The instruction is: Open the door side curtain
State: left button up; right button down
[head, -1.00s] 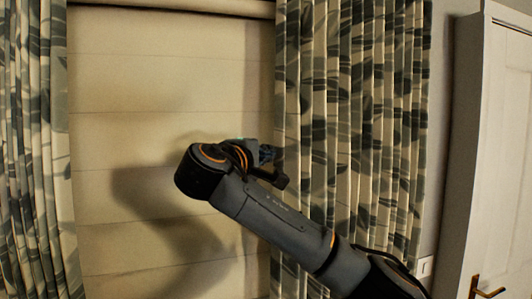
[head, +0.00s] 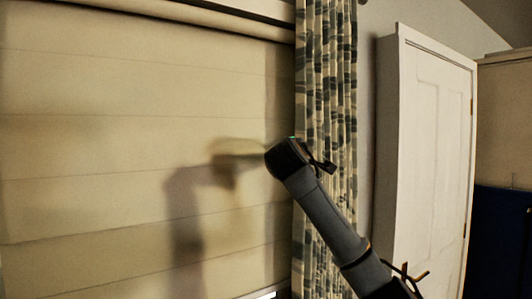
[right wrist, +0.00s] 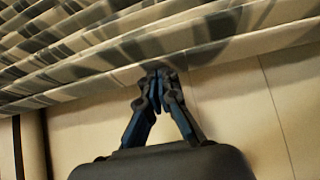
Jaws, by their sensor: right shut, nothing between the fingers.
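In the head view the fingers are mostly hidden behind my wrist. My left gripper is out of view.
A pale blind (head: 130,140) covers the window to the left, with my arm's shadow on it. A white panelled door (head: 435,140) stands to the right of the curtain. A dark blue surface (head: 502,240) shows at the far right.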

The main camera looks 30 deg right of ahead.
aim_at(308, 149)
jog(key=d, duration=0.2)
jog(key=d+p, duration=0.1)
jog(key=d, duration=0.1)
jog(key=shift+w+r, duration=0.15)
jog(key=shift+r, duration=0.1)
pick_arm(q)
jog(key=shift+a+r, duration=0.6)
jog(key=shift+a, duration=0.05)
pick_arm(e)
jog(key=shift+d+f, duration=0.15)
jog(key=shift+d, duration=0.3)
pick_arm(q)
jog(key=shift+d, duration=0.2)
pick_arm(e)
jog(key=shift+a, duration=0.1)
